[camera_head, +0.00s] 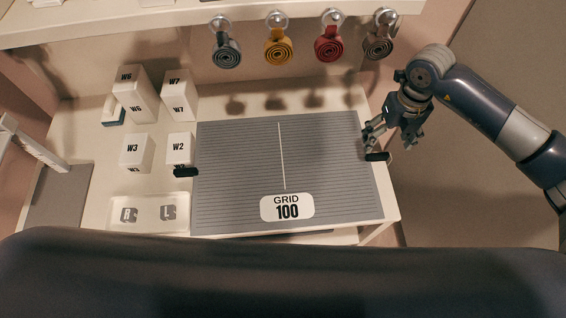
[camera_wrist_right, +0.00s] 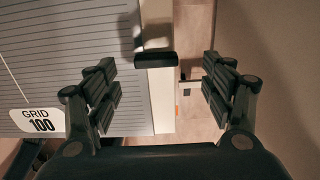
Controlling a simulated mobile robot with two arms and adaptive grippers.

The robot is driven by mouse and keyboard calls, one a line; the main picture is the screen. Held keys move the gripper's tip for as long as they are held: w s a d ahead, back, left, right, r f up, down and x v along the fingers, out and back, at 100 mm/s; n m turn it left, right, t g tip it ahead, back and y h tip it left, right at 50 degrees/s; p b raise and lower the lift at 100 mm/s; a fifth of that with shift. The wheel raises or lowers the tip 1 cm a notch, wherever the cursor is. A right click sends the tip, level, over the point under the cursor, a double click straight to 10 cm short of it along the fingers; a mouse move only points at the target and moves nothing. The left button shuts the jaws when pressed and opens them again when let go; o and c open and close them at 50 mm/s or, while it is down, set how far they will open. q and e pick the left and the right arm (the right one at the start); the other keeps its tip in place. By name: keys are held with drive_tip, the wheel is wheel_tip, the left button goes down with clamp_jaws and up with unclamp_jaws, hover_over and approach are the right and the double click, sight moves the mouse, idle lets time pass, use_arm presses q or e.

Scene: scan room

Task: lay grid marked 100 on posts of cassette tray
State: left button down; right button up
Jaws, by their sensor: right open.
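The grid marked 100 (camera_head: 240,165) is a grey, finely lined panel with a white centre line. It lies at the right part of the table and also fills the left of the right wrist view (camera_wrist_right: 75,75). It has a black handle (camera_head: 186,172) on its left side and another black handle (camera_head: 378,157) on its right. My right gripper (camera_head: 377,138) is open beside the right handle. In the right wrist view that handle (camera_wrist_right: 155,59) shows between the spread fingers, apart from them. The cassette tray and its posts cannot be made out. My left gripper is not in view.
White blocks marked W6 (camera_head: 133,95), W7 (camera_head: 178,97), W3 (camera_head: 136,152) and W2 (camera_head: 179,147) stand left of the grid. A clear tray with markers (camera_head: 148,213) lies in front of them. Rolled straps hang on hooks, including a red one (camera_head: 328,46). The table edge (camera_head: 388,195) is at right.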

sight(378, 155)
drive_tip(key=f, duration=0.2)
drive_tip(key=f+p, duration=0.2)
drive_tip(key=f, duration=0.1)
drive_tip(key=shift+s+a+f, duration=0.2)
drive_tip(key=shift+s+f, duration=0.1)
drive_tip(key=shift+s, duration=0.05)
drive_tip(key=shift+f, duration=0.2)
clamp_jaws()
drive_tip(key=shift+w+a+r, duration=0.15)
drive_tip(key=shift+w+r, duration=0.05)
drive_tip(key=shift+r, duration=0.05)
